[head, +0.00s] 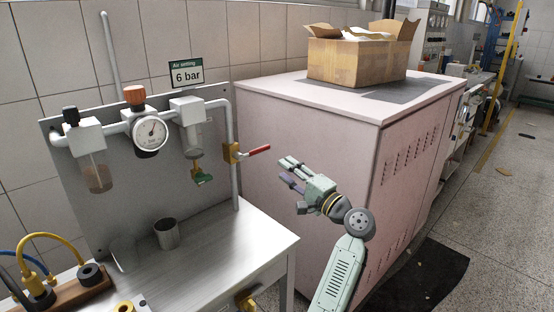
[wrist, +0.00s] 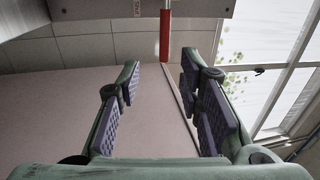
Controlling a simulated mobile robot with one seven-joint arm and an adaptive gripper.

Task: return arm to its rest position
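My arm (head: 341,275) rises from the bottom of the head view in front of the pink cabinet. My gripper (head: 285,170) points left, a little below and right of the red valve handle (head: 257,150), apart from it in the picture. In the wrist view my gripper (wrist: 161,66) is open, with its two padded fingers apart and nothing between them. The red handle (wrist: 165,36) shows beyond the fingertips in that view.
The pink cabinet (head: 300,160) stands behind my arm, with a cardboard box (head: 358,63) on top. The air panel (head: 130,200) with gauge and bench (head: 225,235) with a metal cup (head: 166,233) are at left. Open floor (head: 500,210) lies to the right.

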